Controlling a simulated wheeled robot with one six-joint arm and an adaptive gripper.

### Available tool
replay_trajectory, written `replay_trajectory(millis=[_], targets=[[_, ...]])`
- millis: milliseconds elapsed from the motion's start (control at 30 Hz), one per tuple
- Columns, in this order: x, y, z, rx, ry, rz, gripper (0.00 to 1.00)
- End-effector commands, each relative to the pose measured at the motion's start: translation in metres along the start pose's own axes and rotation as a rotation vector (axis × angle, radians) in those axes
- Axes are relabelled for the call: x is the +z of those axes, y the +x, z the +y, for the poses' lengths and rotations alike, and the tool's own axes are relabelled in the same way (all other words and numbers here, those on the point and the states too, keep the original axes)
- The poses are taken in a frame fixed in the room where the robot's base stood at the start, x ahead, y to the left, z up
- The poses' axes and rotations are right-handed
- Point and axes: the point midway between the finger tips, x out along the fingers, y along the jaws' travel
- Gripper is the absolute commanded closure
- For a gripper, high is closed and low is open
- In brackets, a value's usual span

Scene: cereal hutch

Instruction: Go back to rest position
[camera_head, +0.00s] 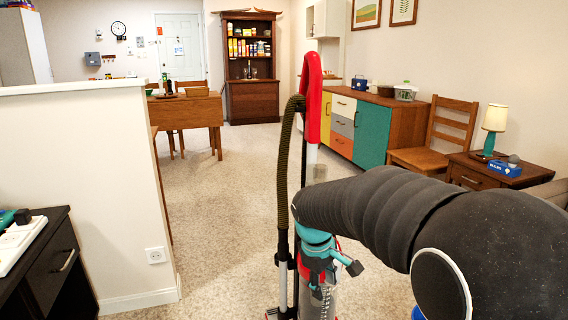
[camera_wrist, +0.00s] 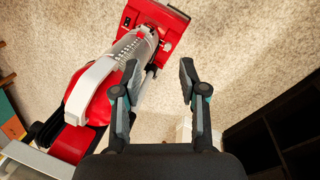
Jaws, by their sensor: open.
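My gripper (camera_wrist: 159,80) is open in the wrist view, its two dark fingers apart with only speckled carpet between the tips. It holds nothing. A red and grey upright vacuum cleaner (camera_head: 313,105) stands in front of me in the head view. It also shows in the wrist view (camera_wrist: 100,95), to the left of and beyond the left finger. I cannot tell whether they touch.
A half wall (camera_head: 90,180) and a black cabinet (camera_head: 60,265) are on the left. A wooden table (camera_head: 190,110) and hutch (camera_head: 252,100) stand farther back. A colourful sideboard (camera_head: 375,128), chair (camera_head: 440,140) and side table (camera_head: 485,172) line the right. Carpet (camera_head: 220,200) between them is clear.

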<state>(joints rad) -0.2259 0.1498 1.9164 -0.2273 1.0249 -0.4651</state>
Motion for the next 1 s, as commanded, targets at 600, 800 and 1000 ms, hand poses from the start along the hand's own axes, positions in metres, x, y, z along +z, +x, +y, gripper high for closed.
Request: replay_trajectory(millis=[600,800,1000], targets=[[0.156,-0.045,-0.091,-0.082,0.718,0.25,0.58],[0.192,-0.054,-0.111,-0.064,0.783,0.335,0.58],[0.208,-0.072,-0.113,-0.021,0.819,0.416,0.58]])
